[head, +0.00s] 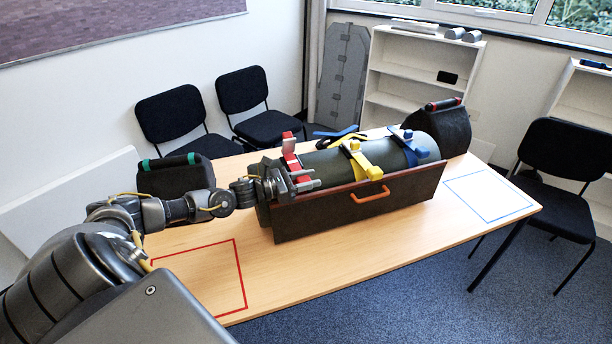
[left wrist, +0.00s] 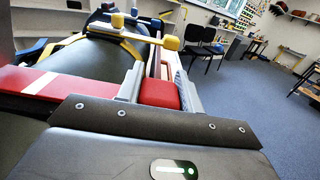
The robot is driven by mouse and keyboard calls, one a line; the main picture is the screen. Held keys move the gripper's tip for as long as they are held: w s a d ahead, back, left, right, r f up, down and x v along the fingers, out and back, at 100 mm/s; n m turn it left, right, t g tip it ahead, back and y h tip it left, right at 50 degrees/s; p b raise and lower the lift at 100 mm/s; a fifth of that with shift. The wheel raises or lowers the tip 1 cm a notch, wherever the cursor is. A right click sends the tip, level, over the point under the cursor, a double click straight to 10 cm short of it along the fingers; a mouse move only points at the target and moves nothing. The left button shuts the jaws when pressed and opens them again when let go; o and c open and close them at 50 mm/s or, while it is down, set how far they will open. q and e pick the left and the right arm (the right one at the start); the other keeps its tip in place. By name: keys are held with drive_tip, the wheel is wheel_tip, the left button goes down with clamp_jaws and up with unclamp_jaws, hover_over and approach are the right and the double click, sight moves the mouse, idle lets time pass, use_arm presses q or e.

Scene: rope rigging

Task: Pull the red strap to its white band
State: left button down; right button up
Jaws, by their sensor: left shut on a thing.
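The red strap (head: 289,146) lies over the near-left end of a dark green cylinder (head: 318,160) in a wooden-fronted cradle. Its white band (left wrist: 40,83) crosses the strap left of my fingers in the left wrist view; a pale patch also shows on the strap in the head view. My left gripper (head: 303,183) is at the strap's near side. In the left wrist view its grey fingers (left wrist: 158,88) are shut on a red block (left wrist: 160,94) at the strap's end. The strap beneath my gripper's body is hidden. My right gripper is in neither view.
A yellow strap (head: 360,160) and a blue strap (head: 410,147) with knobs cross the cylinder to the right. The cradle's front board (head: 330,213) has an orange handle (head: 370,195). Dark bags (head: 172,178) stand at both ends. Red and blue outlined table areas are empty.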

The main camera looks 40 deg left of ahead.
use_arm(q)
drive_tip(key=s+d, duration=0.1)
drive_tip(key=d, duration=0.1)
drive_tip(key=shift+s+d, duration=0.4)
drive_tip(key=c, duration=0.9)
unclamp_jaws()
drive_tip(key=shift+a, duration=0.1)
drive_tip(key=shift+b+v, duration=1.45)
drive_tip(key=shift+v, duration=3.9)
